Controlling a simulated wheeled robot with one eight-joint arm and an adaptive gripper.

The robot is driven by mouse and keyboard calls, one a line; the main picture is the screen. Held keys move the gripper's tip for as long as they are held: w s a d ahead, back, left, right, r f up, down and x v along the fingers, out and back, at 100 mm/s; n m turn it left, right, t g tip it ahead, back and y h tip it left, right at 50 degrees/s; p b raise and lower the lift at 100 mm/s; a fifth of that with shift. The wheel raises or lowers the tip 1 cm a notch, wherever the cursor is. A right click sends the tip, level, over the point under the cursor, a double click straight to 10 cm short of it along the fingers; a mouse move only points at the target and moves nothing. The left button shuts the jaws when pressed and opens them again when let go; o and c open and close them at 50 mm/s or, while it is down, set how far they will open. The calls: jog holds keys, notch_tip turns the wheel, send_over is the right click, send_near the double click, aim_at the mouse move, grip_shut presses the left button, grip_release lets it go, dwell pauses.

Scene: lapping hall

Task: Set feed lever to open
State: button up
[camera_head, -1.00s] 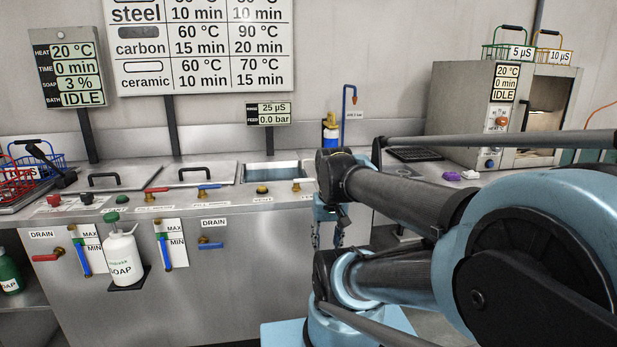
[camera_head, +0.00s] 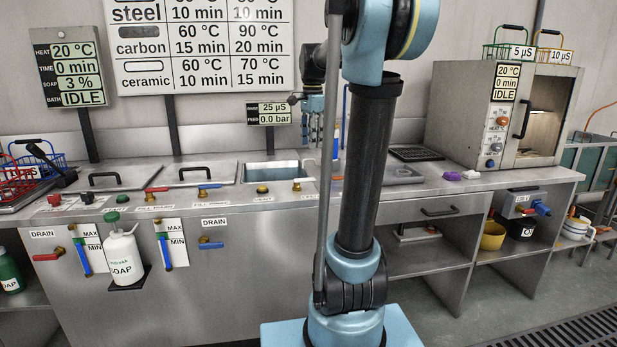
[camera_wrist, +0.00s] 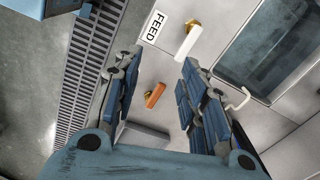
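In the wrist view, a FEED label (camera_wrist: 153,27) lies beside a white lever handle (camera_wrist: 187,43) with a brass fitting (camera_wrist: 193,25). The white handle appears beyond my fingertips, nearer the right finger. An orange lever (camera_wrist: 155,95) with a brass end shows between the fingers. My gripper (camera_wrist: 160,64) has its two blue, dark-edged fingers spread apart with nothing between the pads. In the head view, my gripper (camera_head: 312,132) points down, appearing above the counter near the sink's right end.
The sink basin (camera_head: 273,171) lies left of my gripper in the head view. A display (camera_head: 268,113) on the wall reads 25 µS and 0.0 bar. Red-handled and blue-handled valves line the counter front. An oven (camera_head: 505,115) and purple object (camera_head: 452,176) stand to the right.

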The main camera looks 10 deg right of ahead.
aim_at(305, 180)
jog(key=w+r+m, duration=0.2)
jog(key=w+m, duration=0.1)
jog(key=w, duration=0.4)
jog(key=f, duration=1.7)
jog(key=shift+s+d+f, duration=0.2)
jog(key=shift+s, duration=0.1)
jog(key=shift+a, duration=0.1)
grip_shut()
